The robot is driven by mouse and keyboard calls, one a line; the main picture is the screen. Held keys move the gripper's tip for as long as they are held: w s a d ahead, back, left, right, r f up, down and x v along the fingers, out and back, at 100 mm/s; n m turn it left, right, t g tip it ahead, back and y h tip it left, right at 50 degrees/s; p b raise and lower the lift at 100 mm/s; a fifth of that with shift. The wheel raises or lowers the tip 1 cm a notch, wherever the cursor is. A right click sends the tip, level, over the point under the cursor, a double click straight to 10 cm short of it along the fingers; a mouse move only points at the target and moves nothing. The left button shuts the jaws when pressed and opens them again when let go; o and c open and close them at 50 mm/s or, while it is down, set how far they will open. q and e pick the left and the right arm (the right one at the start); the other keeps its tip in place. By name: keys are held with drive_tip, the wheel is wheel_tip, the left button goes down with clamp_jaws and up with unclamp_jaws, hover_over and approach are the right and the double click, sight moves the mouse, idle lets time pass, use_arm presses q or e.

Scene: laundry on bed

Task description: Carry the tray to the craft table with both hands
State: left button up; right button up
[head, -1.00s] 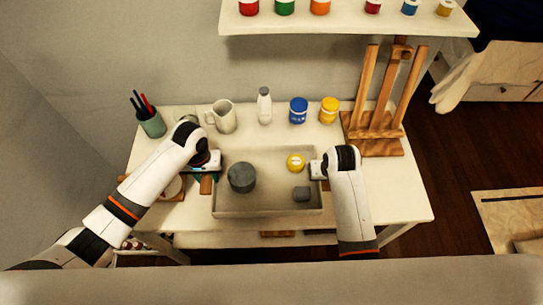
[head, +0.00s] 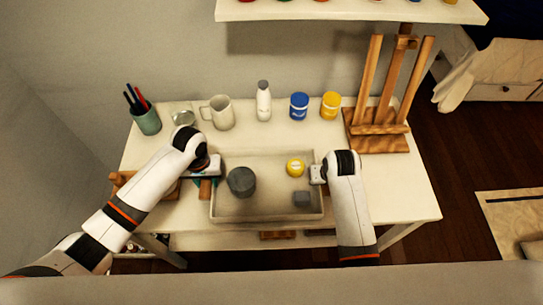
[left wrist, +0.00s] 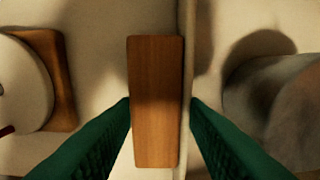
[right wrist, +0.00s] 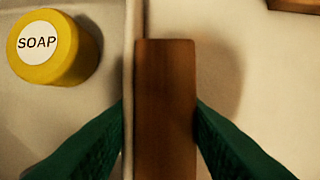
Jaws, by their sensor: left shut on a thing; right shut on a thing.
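The pale grey tray (head: 262,216) is over the front middle of the white table (head: 400,195); I cannot tell whether it touches the tabletop. It holds a dark grey round pot (head: 241,181), a yellow soap tin (head: 295,168) and a small grey block (head: 302,198). My left gripper (head: 207,180) is shut on the tray's left wooden handle (left wrist: 156,100), just outside the wall. My right gripper (head: 318,174) is shut on the right wooden handle (right wrist: 166,110). The soap tin also shows in the right wrist view (right wrist: 55,48).
Behind the tray stand a pen cup (head: 147,121), a glass jar (head: 183,114), a mug (head: 219,112), a white bottle (head: 263,101), blue (head: 299,107) and yellow (head: 331,107) paint pots and an easel (head: 378,140). A shelf (head: 350,11) overhangs. The table's right front is clear.

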use_arm(q)
drive_tip(key=o, duration=1.2)
use_arm(e)
drive_tip(key=o, duration=1.2)
drive_tip(key=shift+r, duration=0.15)
use_arm(q)
wheel_tip(320, 180, up, 12)
use_arm(e)
drive_tip(key=v, duration=1.1)
drive_tip(key=shift+s+r, duration=0.2)
drive_tip(key=shift+r, duration=0.15)
